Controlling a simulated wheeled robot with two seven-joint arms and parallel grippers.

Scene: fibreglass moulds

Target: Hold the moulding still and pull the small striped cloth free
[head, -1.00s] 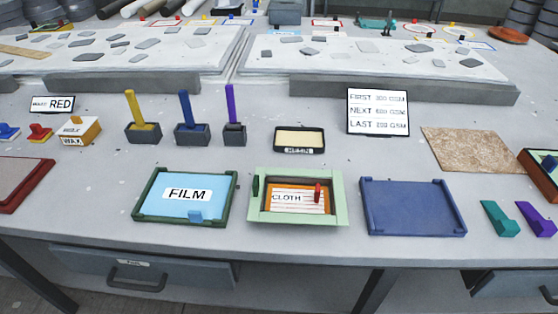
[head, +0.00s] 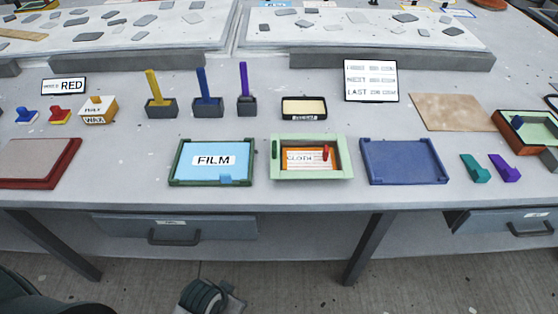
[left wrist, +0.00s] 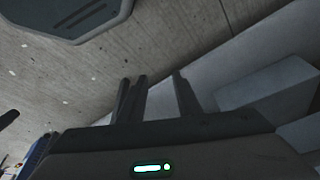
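The moulding (head: 342,172) is a pale green square frame standing on the near part of the grey table, at the picture's middle. The small striped cloth (head: 318,163) lies inside it, with a "CLOTH" label on it and orange around it. A small red tab (head: 325,153) stands at the cloth's right and a dark green tab (head: 275,149) at the frame's left side. My left gripper (left wrist: 158,95) shows in the left wrist view with its fingers apart and nothing between them, away from the moulding. Neither gripper can be made out in the head view.
A blue FILM tray (head: 175,162) stands left of the moulding, an empty dark blue tray (head: 405,162) right of it. Behind are a cream-filled dish (head: 303,107), upright-handled tools (head: 207,97) and a sign (head: 371,80). A drawer (head: 174,228) is below the table's front edge.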

